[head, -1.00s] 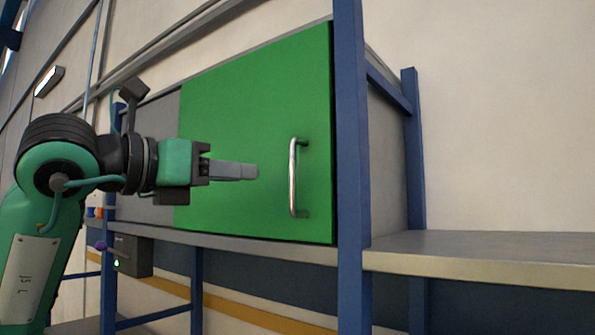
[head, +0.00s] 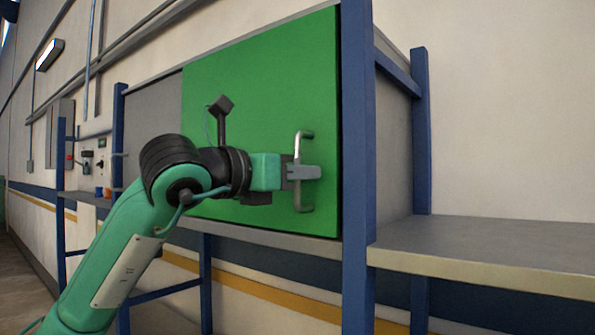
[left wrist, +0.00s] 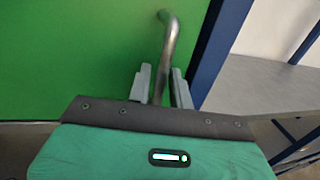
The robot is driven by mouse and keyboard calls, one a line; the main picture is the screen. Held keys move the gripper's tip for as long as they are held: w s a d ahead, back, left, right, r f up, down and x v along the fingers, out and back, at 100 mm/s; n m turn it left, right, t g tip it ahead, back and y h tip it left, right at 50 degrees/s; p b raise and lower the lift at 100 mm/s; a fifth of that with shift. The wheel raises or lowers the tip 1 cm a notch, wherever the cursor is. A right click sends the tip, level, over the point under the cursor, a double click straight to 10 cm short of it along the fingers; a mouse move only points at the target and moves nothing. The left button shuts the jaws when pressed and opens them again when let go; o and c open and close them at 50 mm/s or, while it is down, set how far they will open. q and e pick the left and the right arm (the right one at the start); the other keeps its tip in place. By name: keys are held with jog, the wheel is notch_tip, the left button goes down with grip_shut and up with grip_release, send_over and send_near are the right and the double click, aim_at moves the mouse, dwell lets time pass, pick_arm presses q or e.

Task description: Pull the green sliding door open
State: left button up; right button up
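The green sliding door (head: 245,80) covers the right part of the cabinet front, up to the blue post. Its vertical metal handle (head: 303,201) is near the door's right edge. My left gripper (head: 305,172) is at the handle's middle, its fingers pointing right. In the left wrist view the handle (left wrist: 168,45) runs down between the two fingers of the left gripper (left wrist: 162,88). The fingers stand apart, one on each side of the bar, with a small gap visible on the left finger's side. The right gripper is not in view.
A grey panel (head: 152,110) fills the cabinet front left of the door. A blue post (head: 358,150) stands just right of the handle. A grey shelf (head: 490,245) extends to the right. A wall unit with controls (head: 88,158) is at the far left.

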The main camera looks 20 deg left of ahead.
pick_arm(q)
grip_shut()
